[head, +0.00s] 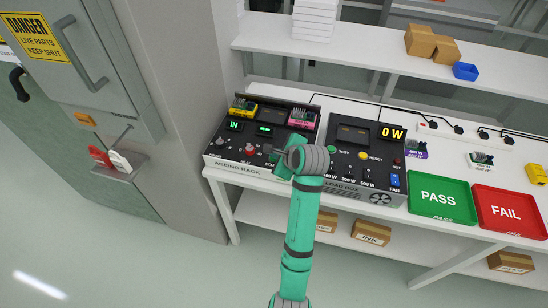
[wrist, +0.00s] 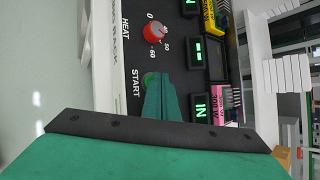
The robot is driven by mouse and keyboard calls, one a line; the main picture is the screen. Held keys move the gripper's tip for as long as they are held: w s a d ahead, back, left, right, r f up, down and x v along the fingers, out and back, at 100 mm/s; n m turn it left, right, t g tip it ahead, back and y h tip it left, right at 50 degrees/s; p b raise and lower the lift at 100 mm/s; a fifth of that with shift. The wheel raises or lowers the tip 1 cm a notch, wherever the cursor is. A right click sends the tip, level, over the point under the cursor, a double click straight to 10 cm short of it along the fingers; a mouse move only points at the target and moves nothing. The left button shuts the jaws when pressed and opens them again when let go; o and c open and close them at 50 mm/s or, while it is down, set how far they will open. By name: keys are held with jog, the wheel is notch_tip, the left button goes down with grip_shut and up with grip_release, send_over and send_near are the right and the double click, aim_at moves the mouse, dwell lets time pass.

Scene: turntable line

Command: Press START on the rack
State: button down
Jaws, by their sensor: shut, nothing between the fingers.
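The ageing rack (head: 226,158) is a black sloped panel on the white bench, left of the load box. In the wrist view, the green START button (wrist: 150,77) shows above the word START, its lower part hidden by my fingertips. My gripper (wrist: 160,76) is shut and empty, its teal fingers over the edge of the button. I cannot tell whether they touch it. In the head view my gripper (head: 276,153) is at the rack's right front part and hides that area. The red HEAT knob (wrist: 153,32) is beside START, and it also shows in the head view (head: 250,149).
The rack holds a yellow board (head: 243,107) and a pink board (head: 302,118), with lit green displays below. The load box (head: 352,158) stands close on the right, reading 0 W. A green PASS tray (head: 440,212) and red FAIL tray (head: 508,228) lie farther right.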

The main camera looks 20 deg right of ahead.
jog(key=shift+w, duration=0.1)
dwell(0.3)
jog(key=shift+r, duration=0.7)
jog(key=shift+d, duration=0.15)
notch_tip(320, 180, up, 5)
jog(key=shift+r, duration=0.1)
dwell(0.3)
jog(key=shift+a, duration=0.25)
jog(key=shift+d, duration=0.25)
